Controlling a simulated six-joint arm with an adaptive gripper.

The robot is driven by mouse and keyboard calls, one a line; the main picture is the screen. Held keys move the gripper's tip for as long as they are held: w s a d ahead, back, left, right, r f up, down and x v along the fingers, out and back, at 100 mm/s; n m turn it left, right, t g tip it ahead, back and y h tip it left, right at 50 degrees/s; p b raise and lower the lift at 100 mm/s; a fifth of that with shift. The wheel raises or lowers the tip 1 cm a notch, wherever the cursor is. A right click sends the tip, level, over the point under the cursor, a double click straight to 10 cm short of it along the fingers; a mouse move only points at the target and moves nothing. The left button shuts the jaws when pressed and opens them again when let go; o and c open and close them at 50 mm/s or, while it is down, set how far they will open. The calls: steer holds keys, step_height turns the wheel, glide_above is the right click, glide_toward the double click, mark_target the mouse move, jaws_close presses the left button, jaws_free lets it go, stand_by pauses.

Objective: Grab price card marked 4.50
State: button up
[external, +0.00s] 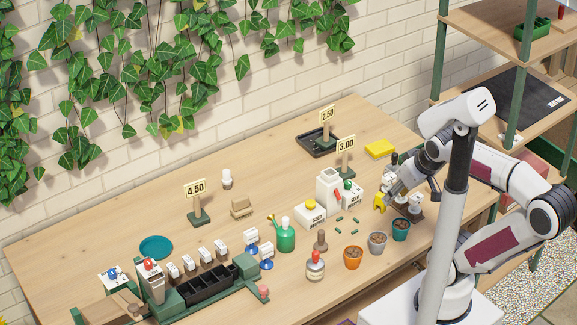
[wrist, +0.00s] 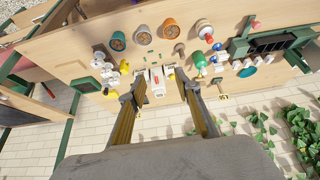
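The price card marked 4.50 (external: 195,188) stands upright on a dark green base, left of centre on the table in the external view. In the wrist view a small yellow card (wrist: 223,97) shows just right of the right finger; it seems to be the same card. My gripper (external: 383,200) is over the right part of the table, well away from the card. In the wrist view my gripper (wrist: 154,87) is open, its two fingers wide apart with nothing held between them.
Price cards 3.00 (external: 346,145) and 2.50 (external: 327,115) stand further right. A teal saucer (external: 156,247) and black tray (external: 205,285) are at the left.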

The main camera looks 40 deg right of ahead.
steer(key=w+a+r+n+t, duration=0.1)
steer(key=w+a+n+t, duration=0.15)
steer(key=w, duration=1.65)
steer(key=w+a+r+n+t, duration=0.1)
steer(key=w+r+t, duration=0.15)
steer(key=w, duration=1.65)
steer(key=w+a+f+n+t+y, duration=0.1)
steer(key=w+a+f+n+y, duration=0.1)
steer(key=w+a+f+y, duration=0.3)
steer(key=n+g+y, duration=0.3)
steer(key=n+y, duration=0.2)
steer(key=y, duration=0.1)
glide_toward(197, 201)
steer(key=w, duration=0.1)
steer(key=w+a, duration=0.1)
steer(key=w, duration=0.1)
steer(key=shift+w+a, duration=0.1)
steer(key=shift+w+a+f+m+h, duration=0.15)
steer(key=shift+w+a+f, duration=0.1)
steer(key=shift+w+a, duration=0.2)
steer(key=shift+w+a+f+m+h, duration=0.15)
steer(key=shift+w+a+f, duration=0.15)
steer(key=shift+a, duration=0.15)
